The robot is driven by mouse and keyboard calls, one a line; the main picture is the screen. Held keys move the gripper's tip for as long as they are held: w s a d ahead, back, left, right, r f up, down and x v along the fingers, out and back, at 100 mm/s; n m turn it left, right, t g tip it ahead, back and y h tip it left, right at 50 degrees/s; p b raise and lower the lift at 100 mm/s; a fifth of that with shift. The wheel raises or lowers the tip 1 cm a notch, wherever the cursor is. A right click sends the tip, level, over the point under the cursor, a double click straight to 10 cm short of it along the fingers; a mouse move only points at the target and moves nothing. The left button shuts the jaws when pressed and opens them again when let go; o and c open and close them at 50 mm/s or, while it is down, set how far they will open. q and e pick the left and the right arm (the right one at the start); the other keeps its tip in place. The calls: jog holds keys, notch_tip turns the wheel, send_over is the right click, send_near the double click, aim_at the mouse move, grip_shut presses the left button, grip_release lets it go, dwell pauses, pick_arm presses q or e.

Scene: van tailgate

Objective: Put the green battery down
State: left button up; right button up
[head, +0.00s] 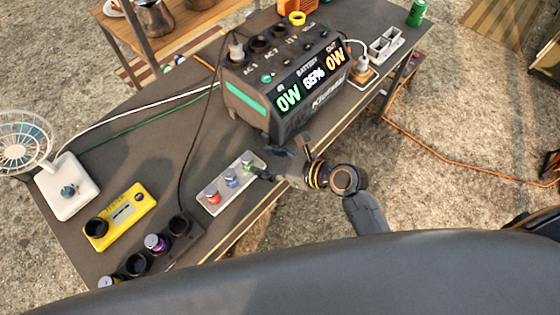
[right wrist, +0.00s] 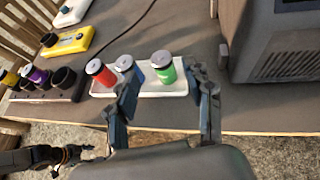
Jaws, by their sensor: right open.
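The green battery (head: 247,163) stands upright at the right end of a white tray (head: 227,185). It also shows in the right wrist view (right wrist: 163,69). A red battery (head: 212,196) and a blue battery (head: 231,178) stand beside it in the tray. My right gripper (head: 268,164) is open at the tray's right end. In the right wrist view its fingers (right wrist: 168,95) are spread, with the green battery beyond and between them, and I see no grip on it. My left gripper (right wrist: 66,156) shows small at the lower left there; its jaws are unclear.
The large power station (head: 290,85) stands behind the right gripper. A yellow meter (head: 120,215), a dark block with round sockets (head: 170,247) and a white fan (head: 68,188) are to the left. The table's front edge runs close before the tray.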

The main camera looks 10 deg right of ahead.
jog(key=v, duration=0.5)
